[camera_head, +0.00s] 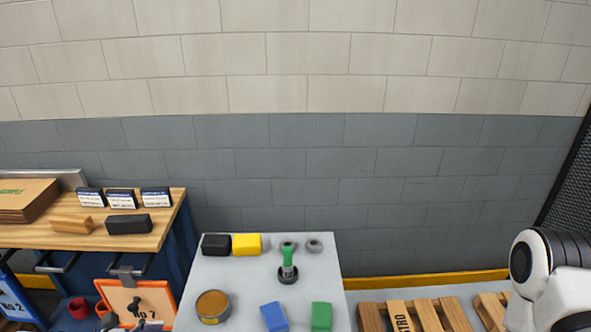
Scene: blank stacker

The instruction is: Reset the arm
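My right arm, white with black bands, shows at the right edge, and its gripper is out of view. A small dark jointed shape (137,308) at the bottom left, in front of an orange-framed panel, may be part of my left gripper. It is too small and cut off to tell whether it is open or shut. I see nothing held.
A grey table (230,275) bears a black block (216,244), yellow block (247,244), green-handled tool (288,262), grey ring (314,245), round tin (213,306), blue block (274,316) and green block (321,316). A wooden workbench (150,235) stands left; pallets (415,315) lie right.

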